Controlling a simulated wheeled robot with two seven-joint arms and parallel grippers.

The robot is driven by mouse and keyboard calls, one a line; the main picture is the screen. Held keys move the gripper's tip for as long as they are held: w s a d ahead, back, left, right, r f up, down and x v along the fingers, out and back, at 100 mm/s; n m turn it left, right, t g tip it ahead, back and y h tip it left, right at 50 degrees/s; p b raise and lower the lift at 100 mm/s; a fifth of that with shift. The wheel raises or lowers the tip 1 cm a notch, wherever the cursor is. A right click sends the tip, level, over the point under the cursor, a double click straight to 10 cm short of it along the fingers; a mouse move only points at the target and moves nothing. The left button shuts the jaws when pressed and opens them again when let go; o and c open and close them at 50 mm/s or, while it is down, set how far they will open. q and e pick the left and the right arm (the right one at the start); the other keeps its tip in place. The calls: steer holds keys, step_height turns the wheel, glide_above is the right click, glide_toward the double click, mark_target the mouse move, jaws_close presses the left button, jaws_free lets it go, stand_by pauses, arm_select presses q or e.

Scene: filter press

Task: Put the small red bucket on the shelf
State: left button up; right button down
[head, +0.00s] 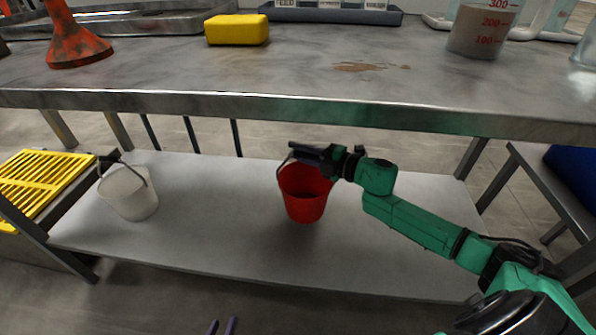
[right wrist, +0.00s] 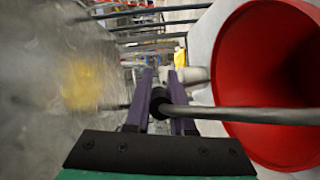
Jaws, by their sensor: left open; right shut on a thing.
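The small red bucket (head: 305,193) is over the grey lower shelf (head: 215,240), below the worktop; I cannot tell whether its base touches the shelf. It looks nearly upright. My right gripper (head: 297,150) is shut on the bucket's grey handle, at the bucket's top. In the right wrist view the purple fingers (right wrist: 161,76) close around the handle bar (right wrist: 230,114), and the red bucket (right wrist: 270,85) fills the right side.
A white bucket (head: 130,195) stands on the lower shelf at left, near a yellow grate (head: 40,180). The worktop's front edge (head: 250,106) overhangs the shelf just above my right gripper. A yellow sponge (head: 237,30), red funnel (head: 76,42) and beaker (head: 480,30) stand on top.

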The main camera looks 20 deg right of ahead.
mark_target(299, 163)
steer(key=shift+f+b, duration=0.75)
steer(key=shift+f, duration=1.3)
steer(key=c, duration=0.8)
jaws_free()
steer(key=shift+o, duration=0.2)
steer(key=shift+r, duration=0.15)
